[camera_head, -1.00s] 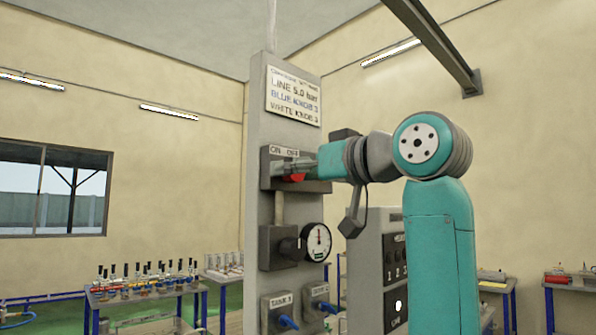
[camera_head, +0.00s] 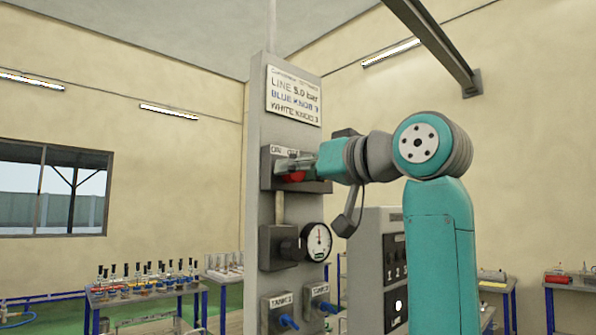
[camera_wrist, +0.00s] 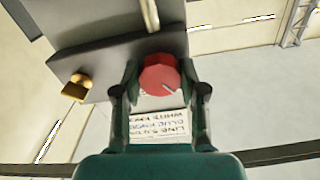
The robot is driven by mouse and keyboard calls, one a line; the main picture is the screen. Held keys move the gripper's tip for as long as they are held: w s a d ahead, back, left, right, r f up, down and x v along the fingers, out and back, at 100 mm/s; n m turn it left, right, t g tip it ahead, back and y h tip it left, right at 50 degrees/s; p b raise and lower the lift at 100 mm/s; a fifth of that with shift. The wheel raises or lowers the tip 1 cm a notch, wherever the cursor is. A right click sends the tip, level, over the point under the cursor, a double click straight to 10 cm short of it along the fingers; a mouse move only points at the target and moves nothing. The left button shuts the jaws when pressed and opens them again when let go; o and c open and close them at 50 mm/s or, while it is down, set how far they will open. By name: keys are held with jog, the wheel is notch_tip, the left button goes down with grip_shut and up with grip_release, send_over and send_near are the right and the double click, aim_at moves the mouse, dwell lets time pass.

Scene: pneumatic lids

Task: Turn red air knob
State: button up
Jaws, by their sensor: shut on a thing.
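The red air knob (camera_head: 293,176) sits on a grey switch box (camera_head: 268,170) marked ON and OFF, high on the grey panel. In the wrist view the red knob (camera_wrist: 159,75) shows as a round red face with a pale pointer line toward its lower right. My gripper (camera_wrist: 158,85) has one finger on each side of the knob and is shut on it. In the head view my gripper (camera_head: 302,165) reaches the box from the right and partly covers the knob and the OFF label.
A sign (camera_head: 294,95) is above the box. A pressure gauge (camera_head: 318,241) and blue tank handles (camera_head: 289,321) are below. A grey cabinet (camera_head: 368,265) stands at right, behind my arm. A table with bottles (camera_head: 145,290) is at left.

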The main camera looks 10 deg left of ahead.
jog(key=shift+m, duration=8)
jog(key=o, duration=1.1)
jog(key=shift+o, duration=0.2)
jog(key=shift+d, duration=0.1)
jog(key=v, duration=1.2)
